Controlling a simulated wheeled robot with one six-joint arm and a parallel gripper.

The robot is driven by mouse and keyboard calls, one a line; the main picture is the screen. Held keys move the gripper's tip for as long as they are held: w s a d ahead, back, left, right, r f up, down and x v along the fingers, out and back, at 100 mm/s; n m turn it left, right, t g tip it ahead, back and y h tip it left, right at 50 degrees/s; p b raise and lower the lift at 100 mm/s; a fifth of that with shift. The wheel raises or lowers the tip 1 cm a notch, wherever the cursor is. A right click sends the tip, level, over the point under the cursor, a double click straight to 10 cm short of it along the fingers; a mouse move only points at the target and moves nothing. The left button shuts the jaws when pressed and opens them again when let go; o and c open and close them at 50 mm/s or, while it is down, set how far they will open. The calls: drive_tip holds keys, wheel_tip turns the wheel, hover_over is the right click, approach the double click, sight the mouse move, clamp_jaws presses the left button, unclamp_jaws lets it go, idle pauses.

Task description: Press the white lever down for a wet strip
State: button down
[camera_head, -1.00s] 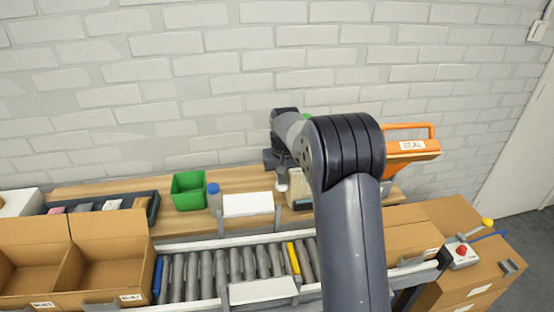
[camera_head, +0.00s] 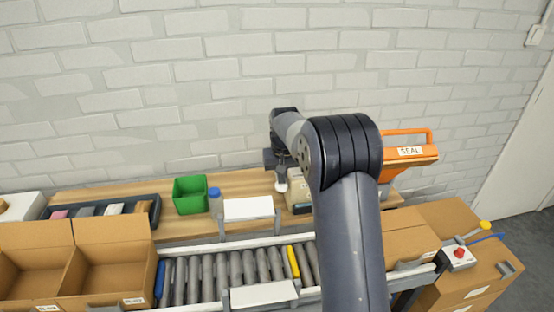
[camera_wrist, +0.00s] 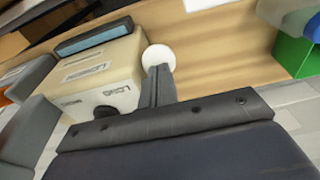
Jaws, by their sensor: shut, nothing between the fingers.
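A beige box-shaped dispenser (camera_wrist: 105,72) with printed labels, one reading like LONG, and a dark slot with a pale blue face on top stands on the wooden bench. It is partly hidden behind my arm in the head view (camera_head: 302,189). A white round knob, seemingly the lever's end (camera_wrist: 158,57), is beside the dispenser and also shows in the head view (camera_head: 281,187). My gripper (camera_wrist: 158,72) is shut and empty, its tips overlapping the knob's near edge in the wrist view. I cannot tell whether they touch it. No strip is seen coming out.
A green bin (camera_head: 190,194) and a blue-capped bottle (camera_head: 215,203) stand left of the dispenser. A white panel (camera_head: 249,208) is at the bench's front. A roller conveyor (camera_head: 220,272) and open cartons (camera_head: 108,270) lie nearer. An orange SEAL device (camera_head: 410,155) is right.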

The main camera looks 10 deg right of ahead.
wheel_tip(320, 180, up, 7)
drive_tip(key=w+p, duration=0.1)
drive_tip(key=p, duration=0.5)
drive_tip(key=shift+w+r, duration=0.15)
drive_tip(key=shift+w, duration=0.2)
idle(0.6)
drive_tip(key=shift+r+p, duration=1.9)
drive_tip(key=shift+r, duration=0.6)
